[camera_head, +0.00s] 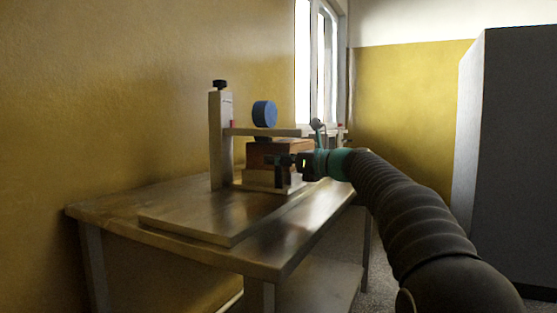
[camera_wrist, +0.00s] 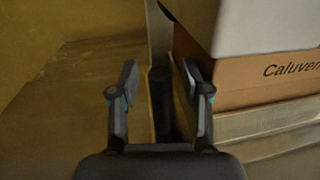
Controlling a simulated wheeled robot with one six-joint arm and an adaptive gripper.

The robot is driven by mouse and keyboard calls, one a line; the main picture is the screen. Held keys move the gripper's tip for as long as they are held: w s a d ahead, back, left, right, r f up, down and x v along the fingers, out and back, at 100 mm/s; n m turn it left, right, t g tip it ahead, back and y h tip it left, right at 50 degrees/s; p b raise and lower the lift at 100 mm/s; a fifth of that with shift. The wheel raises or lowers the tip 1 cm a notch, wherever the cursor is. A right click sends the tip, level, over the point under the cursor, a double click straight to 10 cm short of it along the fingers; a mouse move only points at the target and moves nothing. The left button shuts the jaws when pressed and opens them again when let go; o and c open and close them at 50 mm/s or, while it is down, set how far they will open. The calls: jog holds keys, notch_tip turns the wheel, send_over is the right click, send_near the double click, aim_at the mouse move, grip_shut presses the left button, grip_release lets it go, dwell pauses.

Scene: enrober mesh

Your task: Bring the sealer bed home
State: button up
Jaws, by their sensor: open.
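The sealer stands on the table, with a pale upright post (camera_head: 220,140), a level arm (camera_head: 270,132) and a blue round dial (camera_head: 264,114). A brown box (camera_head: 262,154) sits under the arm on a low pale block (camera_head: 262,181), which looks like the bed. My gripper (camera_head: 282,168) is at the box's near right side. In the wrist view my gripper (camera_wrist: 160,76) is open, its fingers either side of a narrow dark upright part (camera_wrist: 160,90). Contact cannot be told. The lettered box (camera_wrist: 270,80) is right of the fingers, under a pale block (camera_wrist: 262,22).
A flat pale base plate (camera_head: 190,222) lies on the metal table (camera_head: 100,203), bare toward the front left. A yellow wall (camera_head: 110,90) stands close behind. A tall grey cabinet (camera_head: 515,150) is at the right. Small items (camera_head: 340,131) show beyond the sealer.

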grip_shut()
